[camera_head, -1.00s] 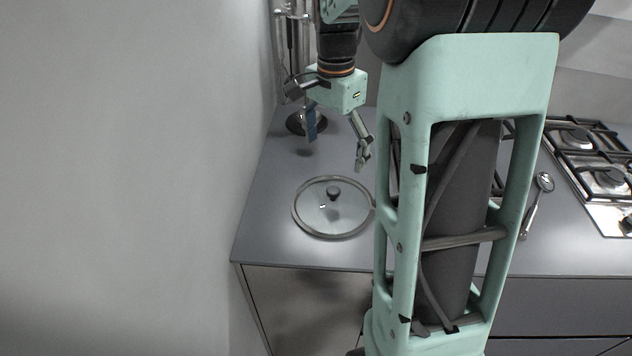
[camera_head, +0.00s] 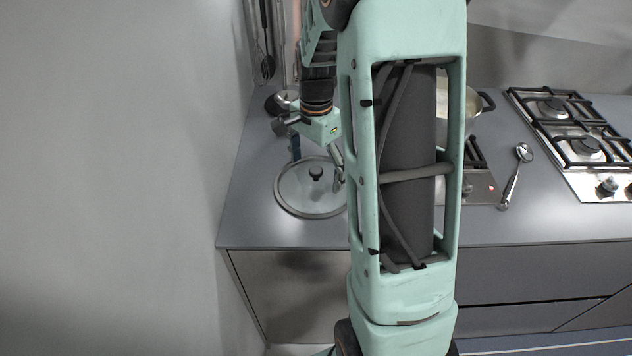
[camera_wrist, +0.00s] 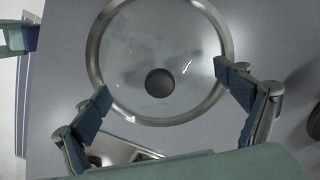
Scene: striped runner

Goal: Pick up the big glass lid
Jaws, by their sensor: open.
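The big glass lid (camera_head: 298,200) lies on the grey countertop near its left end. It is round and clear, with a metal rim and a dark knob (camera_head: 316,173) in the middle. My gripper (camera_head: 317,166) is open and empty above the lid's far part, pointing down. In the wrist view the lid (camera_wrist: 140,50) fills the upper middle, and its dark knob (camera_wrist: 160,83) lies above and between the fingertips of my gripper (camera_wrist: 166,84). The fingers are spread on either side of the knob. My arm hides the lid's right edge in the head view.
The countertop (camera_head: 255,225) has bare room in front of the lid. A ladle or spoon (camera_head: 517,175) lies to the right, beside a gas hob (camera_head: 575,140). A pot (camera_head: 474,103) stands behind my arm. Utensils (camera_head: 266,50) hang by the left wall.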

